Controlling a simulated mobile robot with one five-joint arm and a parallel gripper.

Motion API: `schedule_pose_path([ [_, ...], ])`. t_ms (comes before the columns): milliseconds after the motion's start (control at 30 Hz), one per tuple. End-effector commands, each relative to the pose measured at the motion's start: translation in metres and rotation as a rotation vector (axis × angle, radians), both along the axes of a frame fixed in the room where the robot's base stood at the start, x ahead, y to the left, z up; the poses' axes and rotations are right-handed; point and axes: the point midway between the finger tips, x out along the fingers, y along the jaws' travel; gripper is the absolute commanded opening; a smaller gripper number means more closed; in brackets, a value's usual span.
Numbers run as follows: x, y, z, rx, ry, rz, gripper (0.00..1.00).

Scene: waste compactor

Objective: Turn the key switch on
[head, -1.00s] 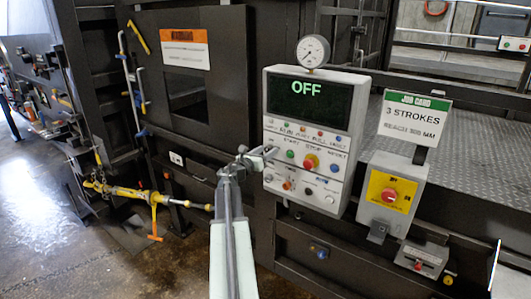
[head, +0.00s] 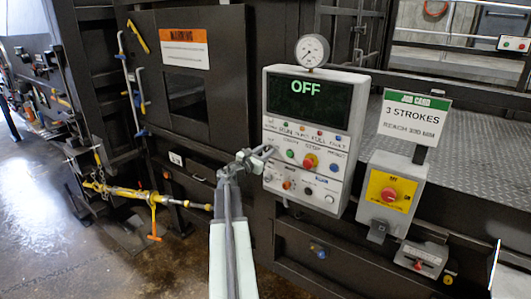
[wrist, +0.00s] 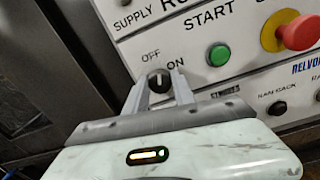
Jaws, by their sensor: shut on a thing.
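The key switch (wrist: 158,79) is a small black round knob with a pale line, on the white lower face of the control panel (head: 358,108). In the wrist view, OFF is printed above it and ON to its upper right; the pale line stands about upright in the picture. My gripper (wrist: 160,88) has its two fingers on either side of the knob and is shut on it. In the head view my gripper (head: 268,152) reaches the panel's left edge, and its fingers hide the switch. The panel display (head: 309,95) reads OFF.
A green button (wrist: 218,55) and a red emergency stop on a yellow ring (wrist: 292,32) sit close right of the switch. A job card (head: 413,117) stands right of the panel, above a grey box with a red button (head: 389,194). A gauge (head: 312,50) tops the panel.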

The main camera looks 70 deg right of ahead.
Motion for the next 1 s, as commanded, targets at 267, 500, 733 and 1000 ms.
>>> schedule_pose_path([
  [267,0.0007,0.0004,-0.0009,-0.066,-0.252,0.001,0.00],
  [500,0.0005,0.0006,-0.0011,-0.119,-0.452,0.001,0.00],
  [733,0.0006,0.0007,-0.0012,-0.157,-0.597,0.001,0.00],
  [1000,0.0005,0.0008,-0.0013,-0.181,-0.691,0.001,0.00],
])
